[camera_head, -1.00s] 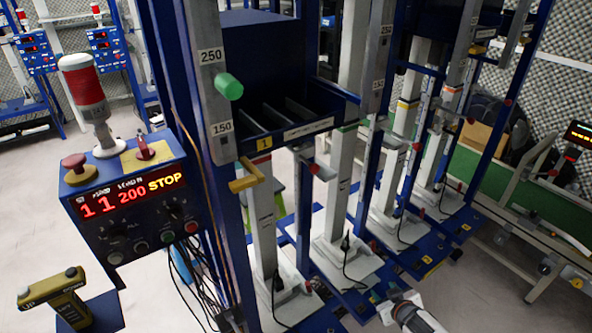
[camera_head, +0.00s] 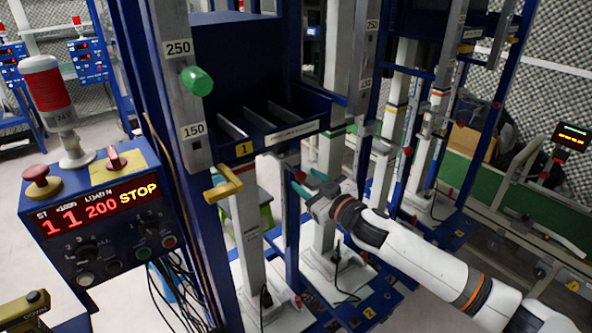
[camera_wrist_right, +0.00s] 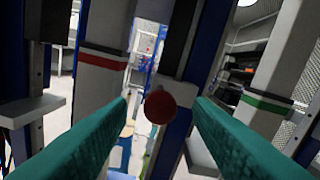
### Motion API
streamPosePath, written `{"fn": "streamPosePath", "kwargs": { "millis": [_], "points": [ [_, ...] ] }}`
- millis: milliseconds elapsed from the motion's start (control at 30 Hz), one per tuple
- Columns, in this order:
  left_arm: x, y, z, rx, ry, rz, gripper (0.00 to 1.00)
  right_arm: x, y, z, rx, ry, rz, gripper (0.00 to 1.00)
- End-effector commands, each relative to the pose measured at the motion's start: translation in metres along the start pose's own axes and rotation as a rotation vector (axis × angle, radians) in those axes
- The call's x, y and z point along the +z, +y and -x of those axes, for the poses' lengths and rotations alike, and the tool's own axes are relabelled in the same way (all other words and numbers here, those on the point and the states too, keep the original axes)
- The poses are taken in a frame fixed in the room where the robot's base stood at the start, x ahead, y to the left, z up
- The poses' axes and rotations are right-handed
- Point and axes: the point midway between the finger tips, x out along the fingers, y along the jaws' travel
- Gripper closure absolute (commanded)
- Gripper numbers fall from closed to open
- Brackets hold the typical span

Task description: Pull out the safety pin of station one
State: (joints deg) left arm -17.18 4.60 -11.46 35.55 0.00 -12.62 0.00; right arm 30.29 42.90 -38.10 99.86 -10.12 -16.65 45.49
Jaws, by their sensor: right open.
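Station one carries a yellow label "1" (camera_head: 243,150) on its blue tray front, with a yellow handle (camera_head: 222,184) below it. A red ball knob (camera_head: 300,176), which looks like a pin's head, sits on a blue upright right of the handle. My right gripper (camera_head: 309,182) is open, with teal fingers close to that knob. In the right wrist view the red ball (camera_wrist_right: 160,106) lies ahead, in line with the gap between the spread fingers. I cannot tell whether the fingers are around it. My left gripper is out of view.
A control box (camera_head: 100,205) showing "STOP" stands at left, with a red-and-white lamp (camera_head: 50,90) on top. A green knob (camera_head: 197,80) sticks out of the numbered post. More blue-framed stations (camera_head: 430,200) and a green conveyor (camera_head: 530,215) are at right.

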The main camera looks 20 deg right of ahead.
Motion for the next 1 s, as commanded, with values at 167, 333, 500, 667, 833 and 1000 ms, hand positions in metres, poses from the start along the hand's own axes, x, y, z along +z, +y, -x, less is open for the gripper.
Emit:
{"fn": "streamPosePath", "kwargs": {
  "millis": [167,333,500,667,833,1000],
  "points": [
    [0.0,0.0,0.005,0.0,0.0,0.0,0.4,0.001,-0.001,-0.031,-0.001,0.0,0.001,0.54],
    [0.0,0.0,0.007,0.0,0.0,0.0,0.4,0.0,0.0,-0.047,0.0,0.0,0.0,0.54],
    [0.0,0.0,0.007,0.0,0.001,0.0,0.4,0.0,0.0,-0.052,0.0,0.0,0.001,0.54],
    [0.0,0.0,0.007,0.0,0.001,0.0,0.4,-0.001,0.0,-0.052,0.0,0.001,0.001,0.54],
    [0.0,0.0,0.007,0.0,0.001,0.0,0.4,-0.001,0.0,-0.052,0.0,0.001,0.001,0.72],
    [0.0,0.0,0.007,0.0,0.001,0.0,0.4,-0.001,0.0,-0.052,0.0,0.001,0.001,0.99]
  ]
}}
